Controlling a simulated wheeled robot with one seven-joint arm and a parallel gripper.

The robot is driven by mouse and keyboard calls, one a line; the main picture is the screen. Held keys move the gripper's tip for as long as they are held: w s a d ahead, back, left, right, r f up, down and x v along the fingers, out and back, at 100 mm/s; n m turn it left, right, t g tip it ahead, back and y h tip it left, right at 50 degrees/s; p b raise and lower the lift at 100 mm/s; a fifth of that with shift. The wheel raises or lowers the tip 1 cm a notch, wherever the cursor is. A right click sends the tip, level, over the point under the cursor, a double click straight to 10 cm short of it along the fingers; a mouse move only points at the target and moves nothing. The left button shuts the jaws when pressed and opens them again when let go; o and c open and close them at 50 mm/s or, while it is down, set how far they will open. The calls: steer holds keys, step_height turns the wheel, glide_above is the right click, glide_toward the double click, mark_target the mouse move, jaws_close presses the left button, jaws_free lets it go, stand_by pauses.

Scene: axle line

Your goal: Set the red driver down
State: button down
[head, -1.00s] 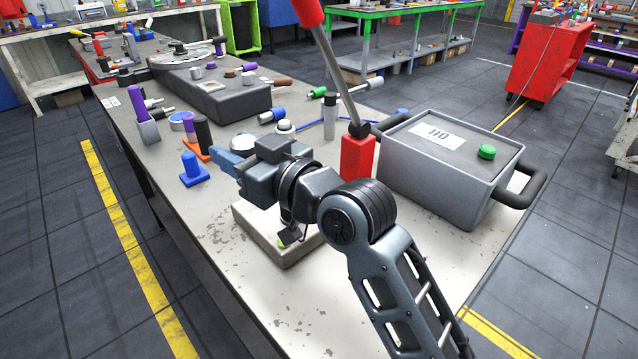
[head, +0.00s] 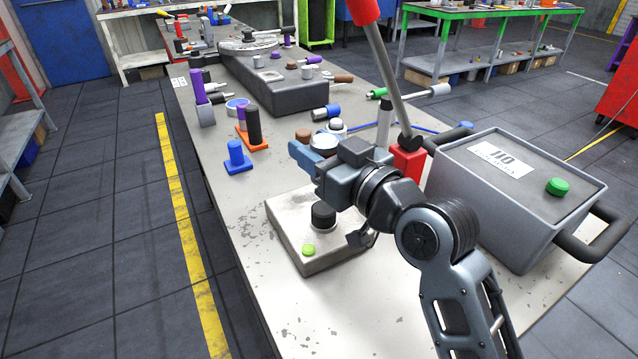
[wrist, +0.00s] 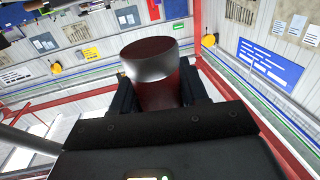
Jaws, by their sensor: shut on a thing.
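My gripper (head: 305,155) reaches over the workbench (head: 245,285), pointing left and away, above the pale block with the black knob. In the wrist view the gripper is shut on the red driver (wrist: 158,88), a dark red cylinder with a silver band near its end. A dark finger lies on each side of it. In the head view I cannot clearly make out the held driver around the fingers. The wrist view looks towards walls, so it shows no bench surface under the driver.
The pale block (head: 295,225) has a black knob (head: 323,215) and a green button (head: 308,249). A red block (head: 405,160) with a long lever and a grey box (head: 515,215) stand right. A blue peg (head: 236,157) and several small parts stand left and behind. The front left bench surface is bare.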

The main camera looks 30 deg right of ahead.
steer(key=shift+f, duration=2.7)
steer(key=shift+f, duration=0.1)
steer(key=shift+f+b, duration=0.15)
steer(key=shift+b, duration=0.25)
steer(key=c, duration=0.6)
jaws_free()
